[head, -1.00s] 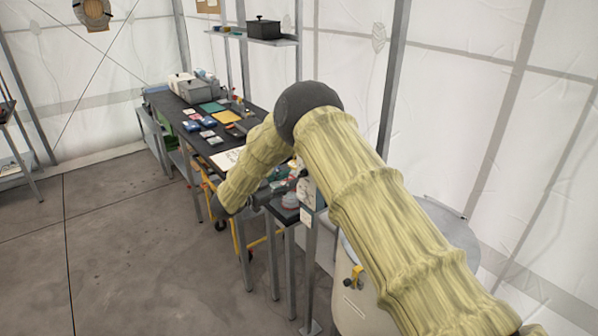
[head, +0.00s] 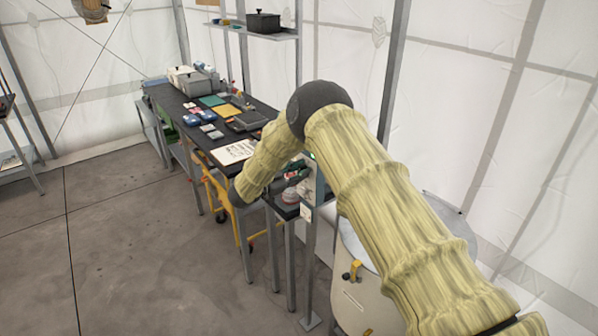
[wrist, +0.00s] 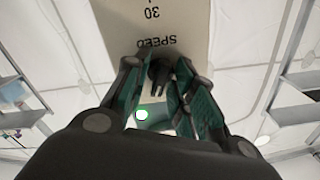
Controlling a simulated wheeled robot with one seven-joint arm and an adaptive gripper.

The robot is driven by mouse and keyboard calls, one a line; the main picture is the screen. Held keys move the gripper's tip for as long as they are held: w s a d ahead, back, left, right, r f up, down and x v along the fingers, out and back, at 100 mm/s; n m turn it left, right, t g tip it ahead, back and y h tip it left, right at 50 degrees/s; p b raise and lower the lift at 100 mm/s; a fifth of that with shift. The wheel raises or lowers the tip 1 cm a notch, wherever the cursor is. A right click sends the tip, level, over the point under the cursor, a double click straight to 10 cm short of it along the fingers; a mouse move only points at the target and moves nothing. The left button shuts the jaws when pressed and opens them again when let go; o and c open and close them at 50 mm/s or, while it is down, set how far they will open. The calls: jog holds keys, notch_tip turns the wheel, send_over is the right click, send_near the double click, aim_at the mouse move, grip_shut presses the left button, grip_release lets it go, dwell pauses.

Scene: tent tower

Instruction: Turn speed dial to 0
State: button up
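The speed dial (wrist: 159,74) is a small black knob on a beige panel (wrist: 185,22), below the upside-down labels "SPEED" and "30" in the wrist view. My gripper (wrist: 157,84) has green-lined fingers, one on each side of the dial, with gaps visible between them and the knob. The fingers look apart; I cannot tell whether either touches the dial. A lit round white-green spot (wrist: 142,114) shows between the fingers. In the head view my arm hides most of the panel, and the dial cannot be made out there.
A long dark table (head: 165,102) with boxes and small packs runs to the back. A shelf (head: 270,34) with a black pot hangs on the wall. A large pale drum (head: 357,298) stands at the front right. The grey floor at left is clear.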

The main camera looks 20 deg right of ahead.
jog(key=shift+n, duration=0.3)
jog(key=n+b, duration=0.2)
jog(key=n, duration=0.1)
jog(key=shift+f+n+b, duration=0.15)
jog(key=shift+n+b, duration=0.15)
jog(key=n+b, duration=0.1)
jog(key=n, duration=0.4)
jog(key=shift+w+a+n, duration=0.1)
jog(key=shift+n, duration=0.2)
jog(key=n, duration=1)
jog(key=shift+p, duration=0.3)
jog(key=o, duration=0.7)
